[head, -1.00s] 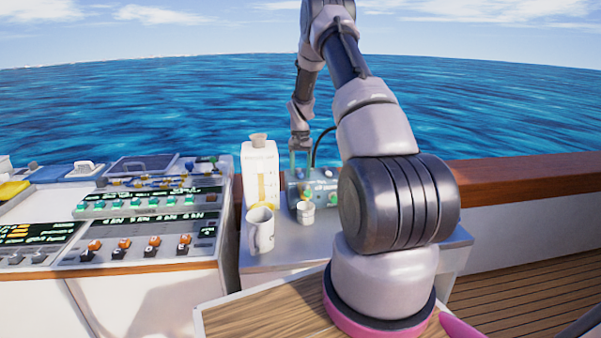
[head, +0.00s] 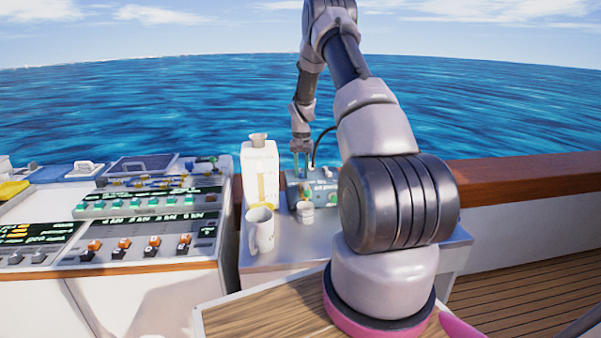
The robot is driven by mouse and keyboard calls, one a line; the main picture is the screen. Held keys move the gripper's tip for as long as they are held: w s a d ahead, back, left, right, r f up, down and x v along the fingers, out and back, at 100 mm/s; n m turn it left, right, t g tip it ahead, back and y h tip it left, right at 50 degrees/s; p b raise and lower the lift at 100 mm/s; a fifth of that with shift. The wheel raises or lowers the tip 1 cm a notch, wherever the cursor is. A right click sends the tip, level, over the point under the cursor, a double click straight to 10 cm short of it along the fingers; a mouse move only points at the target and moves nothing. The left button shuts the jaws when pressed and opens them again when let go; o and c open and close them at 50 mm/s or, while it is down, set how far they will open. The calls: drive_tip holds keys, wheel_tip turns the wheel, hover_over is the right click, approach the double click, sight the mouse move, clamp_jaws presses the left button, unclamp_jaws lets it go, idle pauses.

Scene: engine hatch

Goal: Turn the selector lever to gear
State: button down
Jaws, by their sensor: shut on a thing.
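A small grey-teal control box (head: 317,191) with light lettering, a green knob and a red-orange knob stands on the grey side table, behind a small white cup. My gripper (head: 302,166) points down at the top left of this box, its teal fingers just behind the box's upper edge. The gripper is shut on what appears to be the selector lever. The lever itself is too small and too covered by the fingers to make out, so its setting cannot be read.
A white carton (head: 259,175) stands left of the box. A switch console (head: 140,225) fills the left. A dark cable arcs behind the box. A wooden rail runs right.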

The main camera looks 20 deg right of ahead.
sight(310, 176)
drive_tip(key=d+n, duration=0.1)
drive_tip(key=n, duration=0.1)
drive_tip(key=d+n, duration=0.1)
drive_tip(key=n, duration=0.1)
drive_tip(key=shift+d+n, duration=0.15)
drive_tip(key=shift+n, duration=0.15)
drive_tip(key=shift+w+d+n, duration=0.2)
drive_tip(key=shift+d+n, duration=0.15)
drive_tip(key=shift+n, duration=0.5)
drive_tip(key=shift+w+d+n, duration=0.15)
drive_tip(key=shift+d+n, duration=0.2)
drive_tip(key=shift+n, duration=0.5)
drive_tip(key=shift+d+r, duration=0.1)
drive_tip(key=c, duration=0.6)
unclamp_jaws()
wheel_tip(310, 176, up, 11)
